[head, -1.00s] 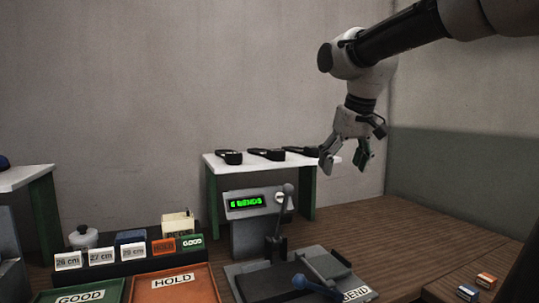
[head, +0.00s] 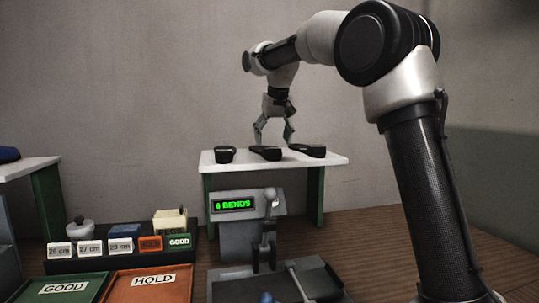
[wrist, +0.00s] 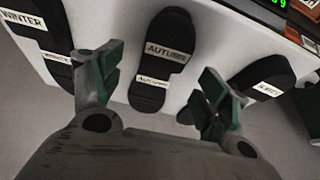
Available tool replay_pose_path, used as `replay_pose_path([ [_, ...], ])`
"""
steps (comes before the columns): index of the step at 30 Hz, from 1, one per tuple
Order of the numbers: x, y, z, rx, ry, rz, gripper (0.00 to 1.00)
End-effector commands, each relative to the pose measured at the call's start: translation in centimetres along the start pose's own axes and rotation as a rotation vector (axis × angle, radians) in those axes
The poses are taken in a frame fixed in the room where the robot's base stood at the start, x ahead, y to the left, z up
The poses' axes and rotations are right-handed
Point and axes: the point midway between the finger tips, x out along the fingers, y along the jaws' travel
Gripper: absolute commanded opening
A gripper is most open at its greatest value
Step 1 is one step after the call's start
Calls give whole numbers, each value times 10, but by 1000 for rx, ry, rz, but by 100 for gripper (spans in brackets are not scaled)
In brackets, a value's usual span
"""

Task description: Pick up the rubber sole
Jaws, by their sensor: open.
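Three black rubber soles lie in a row on a white shelf (head: 335,161): a left one (head: 225,155), a middle one (head: 265,153) and a right one (head: 308,150). In the wrist view the centre sole (wrist: 150,88) has a label reading AUTUMN. The sole at left (wrist: 25,15) reads WINTER, and the label of the right sole (wrist: 262,78) is hard to read. My gripper (head: 274,141) is open and empty near the shelf's back edge, around the middle and right soles. In the wrist view its fingers (wrist: 160,70) spread either side of the AUTUMN sole, apparently without holding it.
A bend tester with a green display (head: 234,204) and a lever (head: 270,205) stands in front of the shelf. Card holders, a GOOD tray (head: 90,285) and a HOLD tray (head: 180,290) are at the front left. A wall is close behind the shelf.

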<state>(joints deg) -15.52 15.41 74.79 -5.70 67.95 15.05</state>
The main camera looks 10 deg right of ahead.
Motion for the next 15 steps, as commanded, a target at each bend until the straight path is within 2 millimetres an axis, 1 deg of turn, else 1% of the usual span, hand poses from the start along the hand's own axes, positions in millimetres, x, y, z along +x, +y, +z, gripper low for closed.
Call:
replay_pose_path([
  [1, 9, -1, 0, 0, -5, 1, 76],
  [3, 21, -2, -2, -1, -4, 1, 76],
  [6, 34, -2, -2, 0, -2, 1, 76],
  [9, 40, -2, -2, 0, -2, 0, 76],
  [15, 41, -2, -2, 0, -1, 0, 76],
])
